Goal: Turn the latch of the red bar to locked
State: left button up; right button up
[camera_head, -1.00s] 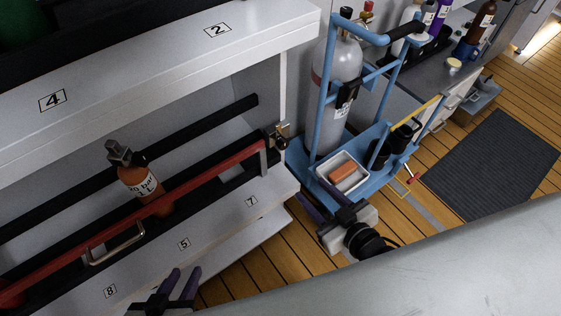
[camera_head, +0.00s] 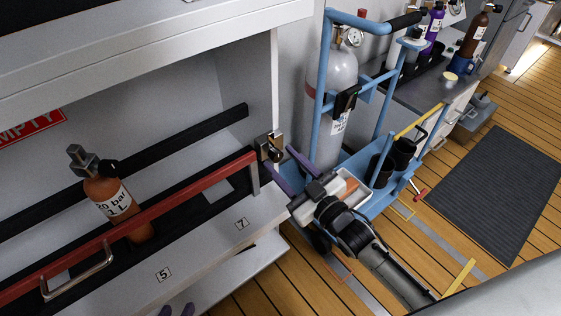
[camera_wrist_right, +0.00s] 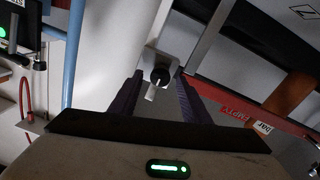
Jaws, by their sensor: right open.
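The red bar (camera_head: 190,187) runs along the front of the shelf, across an orange cylinder, to an upright metal bracket at its right end. The latch (camera_head: 270,148), a metal plate with a dark round knob, is on the shelf's right end post. In the right wrist view the latch knob (camera_wrist_right: 160,76) has a small pale lever pointing down and slightly left. My right gripper (camera_head: 280,157) is open just in front of the latch. Its purple fingers lie either side of the knob and lever, with no clear contact. My left gripper (camera_head: 177,309) shows only two separated fingertips at the bottom edge.
The orange cylinder (camera_head: 124,207) leans behind the bar. A dark mat (camera_head: 495,190) lies on the open wooden floor.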

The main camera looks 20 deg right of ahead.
jog(key=shift+x, duration=0.8)
jog(key=c, duration=1)
jog(key=shift+c, duration=0.2)
